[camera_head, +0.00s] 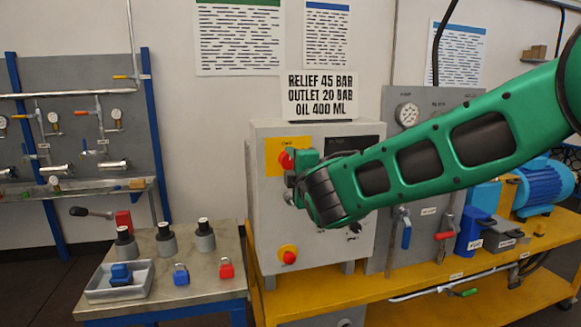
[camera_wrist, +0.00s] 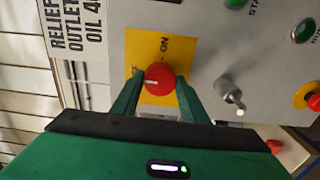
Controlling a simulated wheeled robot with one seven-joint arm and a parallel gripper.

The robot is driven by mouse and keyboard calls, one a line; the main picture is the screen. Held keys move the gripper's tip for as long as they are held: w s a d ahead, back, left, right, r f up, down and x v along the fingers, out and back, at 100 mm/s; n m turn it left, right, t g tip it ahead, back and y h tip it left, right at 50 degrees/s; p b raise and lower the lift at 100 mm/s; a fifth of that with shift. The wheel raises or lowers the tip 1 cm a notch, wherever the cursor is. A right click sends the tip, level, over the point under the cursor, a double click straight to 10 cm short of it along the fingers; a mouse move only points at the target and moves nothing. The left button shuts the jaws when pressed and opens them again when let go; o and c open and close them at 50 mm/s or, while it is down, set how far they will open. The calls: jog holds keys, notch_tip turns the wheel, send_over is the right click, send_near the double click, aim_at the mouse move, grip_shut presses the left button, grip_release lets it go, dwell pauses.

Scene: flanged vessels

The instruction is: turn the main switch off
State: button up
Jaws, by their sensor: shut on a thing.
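The main switch is a red rotary knob (camera_head: 286,160) on a yellow plate (camera_head: 272,167) at the upper left of the grey control cabinet (camera_head: 262,215). In the wrist view the red knob (camera_wrist: 159,76) sits between the two green fingers of my gripper (camera_wrist: 158,88), which is shut on it. A white mark shows on the knob's left side there, and the word ON is printed on the yellow plate (camera_wrist: 182,66) beside the knob. In the head view my gripper (camera_head: 298,165) reaches the cabinet from the right and partly hides its front.
A red emergency button (camera_head: 288,256) sits low on the cabinet. In the wrist view a metal toggle (camera_wrist: 230,92) and a green button (camera_wrist: 304,30) are right of my fingers. A side table (camera_head: 190,288) holds a tray and padlocks. Blue and red valve handles stand right of the cabinet.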

jog(key=shift+f, duration=0.25)
dwell(0.3)
jog(key=o, duration=1.1)
jog(key=shift+c, duration=0.2)
jog(key=shift+r, duration=0.1)
jog(key=shift+s, duration=0.15)
jog(key=v, duration=1)
jog(key=shift+s, duration=0.2)
jog(key=shift+d, duration=0.1)
